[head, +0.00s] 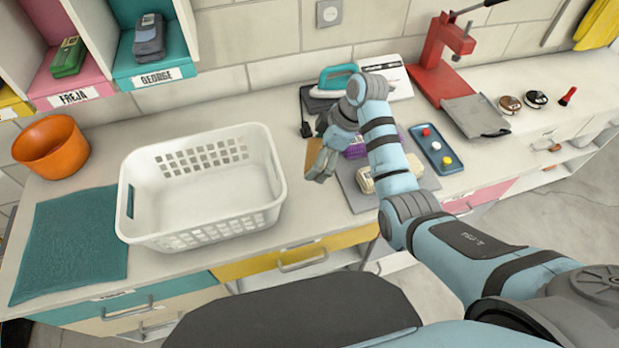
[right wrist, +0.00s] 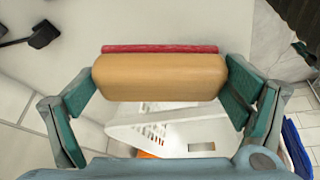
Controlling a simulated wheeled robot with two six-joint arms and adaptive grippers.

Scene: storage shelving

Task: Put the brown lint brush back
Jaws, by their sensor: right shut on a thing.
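The brown brush (right wrist: 160,77) is a tan block with a red strip along its far edge in the right wrist view. My right gripper (right wrist: 165,88) is shut on it, with one teal finger at each end. In the head view my right gripper (head: 320,165) is over the counter, right of the white basket, and a small tan part of the brush (head: 313,151) shows beside the fingers. Just right of it, a purple brush-like item (head: 356,150) and a cream one (head: 365,180) lie on a grey mat (head: 352,195), partly hidden by my arm. My left gripper is out of view.
A teal iron (head: 333,83), blue tray (head: 450,160) and red press (head: 440,55) stand to the right. Labelled cubbies (head: 160,75) hang above.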

